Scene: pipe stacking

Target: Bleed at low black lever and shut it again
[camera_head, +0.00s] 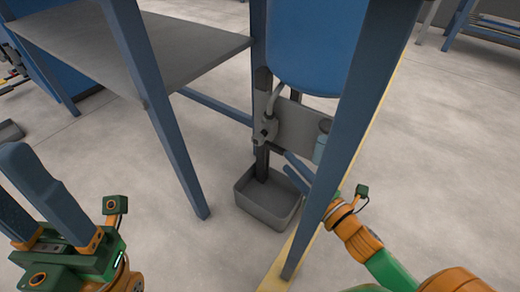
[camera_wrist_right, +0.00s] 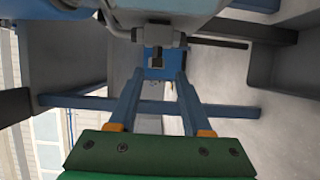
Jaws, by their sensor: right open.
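A dark, upright lever-like bar (camera_head: 262,160) hangs below a grey valve fitting (camera_head: 265,130) under the blue tank (camera_head: 310,45). The fitting shows in the right wrist view (camera_wrist_right: 158,38), with a short black piece (camera_wrist_right: 157,60) under it and a dark bar (camera_wrist_right: 220,42) reaching right. I cannot tell for sure which dark part is the lever. My right gripper (camera_head: 290,163) is open and empty, close to the fitting on its right. In the wrist view its fingers (camera_wrist_right: 155,80) point towards the fitting, with no visible grip on it. My left gripper (camera_head: 8,170) appears open and empty, far left.
A grey open bin (camera_head: 270,208) stands on the floor below the fitting. Blue frame legs (camera_head: 165,105) and (camera_head: 350,120) stand left and right of it; the right one partly hides my right gripper and arm. A grey shelf (camera_head: 180,50) is at upper left.

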